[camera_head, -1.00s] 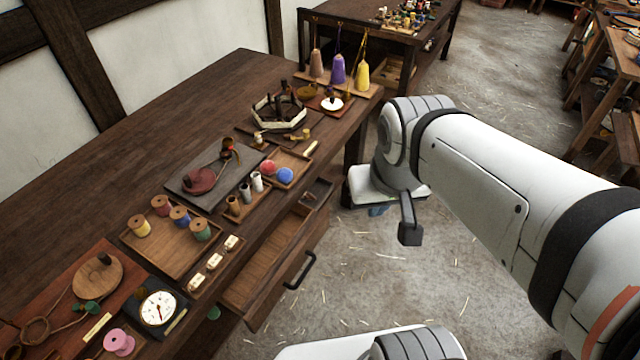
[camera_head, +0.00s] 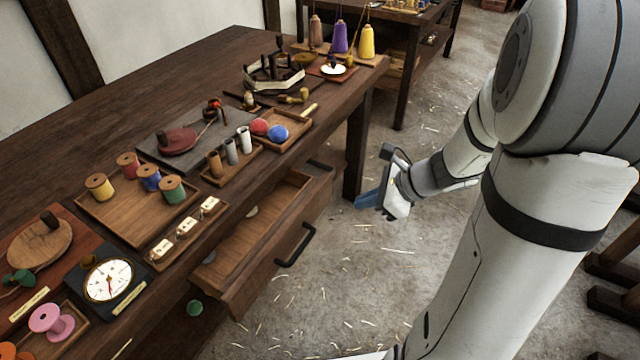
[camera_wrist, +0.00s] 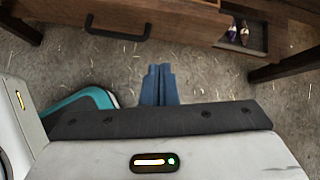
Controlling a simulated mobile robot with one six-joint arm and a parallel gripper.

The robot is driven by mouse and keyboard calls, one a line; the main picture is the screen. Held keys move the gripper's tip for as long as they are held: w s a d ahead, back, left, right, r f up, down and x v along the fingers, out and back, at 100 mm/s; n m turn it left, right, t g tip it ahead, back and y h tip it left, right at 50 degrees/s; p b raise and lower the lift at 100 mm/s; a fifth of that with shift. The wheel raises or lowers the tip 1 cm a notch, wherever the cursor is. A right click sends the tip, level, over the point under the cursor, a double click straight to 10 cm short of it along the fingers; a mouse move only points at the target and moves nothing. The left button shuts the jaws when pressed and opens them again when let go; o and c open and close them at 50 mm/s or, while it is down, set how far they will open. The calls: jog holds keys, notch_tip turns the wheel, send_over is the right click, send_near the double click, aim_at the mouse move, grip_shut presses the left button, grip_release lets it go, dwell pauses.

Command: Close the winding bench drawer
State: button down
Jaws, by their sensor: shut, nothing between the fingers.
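The winding bench (camera_head: 215,75) is a dark wooden table along the left of the head view. Its drawer (camera_head: 262,284) is pulled out toward the aisle, and its bare wooden inside shows. A black bar handle (camera_head: 296,246) is on the drawer front; it also shows at the top of the wrist view (camera_wrist: 117,27). My gripper (camera_head: 368,200) is to the right of the drawer in the head view, apart from it. Its blue fingers (camera_wrist: 159,85) are together and empty in the wrist view, pointing toward the drawer side.
Spools, a dial gauge (camera_head: 108,280), trays and small tools stand on the bench top. A dark bench leg (camera_head: 357,145) stands behind my gripper. Straw-strewn floor (camera_head: 350,285) in front of the drawer is open. Another bench (camera_head: 425,50) stands at the back.

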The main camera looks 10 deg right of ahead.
notch_tip(320, 180, down, 4)
jog(key=w+d+m+t+b, duration=0.1)
jog(key=w+d+m+b, duration=0.1)
jog(key=m, duration=0.1)
jog(key=b, duration=0.3)
send_near(317, 207)
jog(key=x, duration=0.5)
jog(key=shift+s+d+f, duration=0.1)
jog(key=shift+s+f, duration=0.1)
jog(key=shift+f, duration=0.25)
jog(key=shift+w+a, duration=0.35)
jog(key=shift+a, duration=0.05)
jog(key=shift+w, duration=0.1)
